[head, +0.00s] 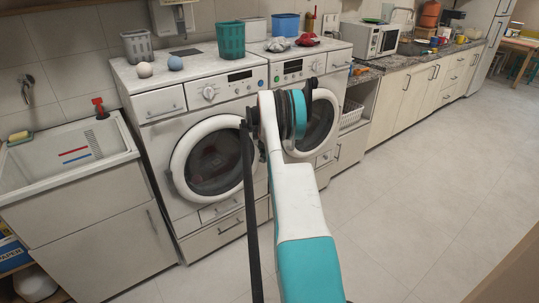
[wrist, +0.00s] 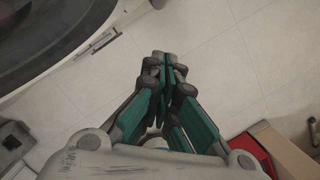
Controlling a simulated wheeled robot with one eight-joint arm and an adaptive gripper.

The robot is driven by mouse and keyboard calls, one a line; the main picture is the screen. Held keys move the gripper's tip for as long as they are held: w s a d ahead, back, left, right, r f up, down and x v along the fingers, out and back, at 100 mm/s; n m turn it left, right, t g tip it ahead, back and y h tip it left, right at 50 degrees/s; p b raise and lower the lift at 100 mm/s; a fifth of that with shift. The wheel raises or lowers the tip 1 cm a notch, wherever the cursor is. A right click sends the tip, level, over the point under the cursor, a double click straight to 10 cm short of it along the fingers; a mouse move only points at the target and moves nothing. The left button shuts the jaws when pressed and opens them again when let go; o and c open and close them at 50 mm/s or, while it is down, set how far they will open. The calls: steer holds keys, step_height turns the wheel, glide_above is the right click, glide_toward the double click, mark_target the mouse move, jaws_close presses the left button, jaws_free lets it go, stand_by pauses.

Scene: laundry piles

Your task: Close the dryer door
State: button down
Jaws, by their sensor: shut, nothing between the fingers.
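Two white front-loading machines stand side by side in the head view. The left machine has a round door (head: 213,157) with a white ring and dark glass; it looks flush or nearly so. The right machine has a similar door (head: 322,122), partly hidden by my arm, so I cannot tell if it is fully closed. Which machine is the dryer is not clear. In the wrist view, part of a dark round door (wrist: 45,35) shows at the upper left, apart from my gripper. My gripper (wrist: 167,62) is shut and empty over the floor. It is hidden in the head view.
A sink cabinet (head: 75,155) stands left of the machines. A teal basket (head: 231,41), a grey basket (head: 137,46) and a blue bin (head: 286,24) sit on top. A counter with a microwave (head: 370,39) runs right. The floor (head: 430,190) at the right is clear.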

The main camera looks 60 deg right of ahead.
steer(key=s+d+p+v, duration=0.1)
steer(key=p+v, duration=0.2)
steer(key=v, duration=0.7)
steer(key=shift+s+p, duration=0.25)
steer(key=shift+p, duration=0.05)
steer(key=shift+d, duration=0.1)
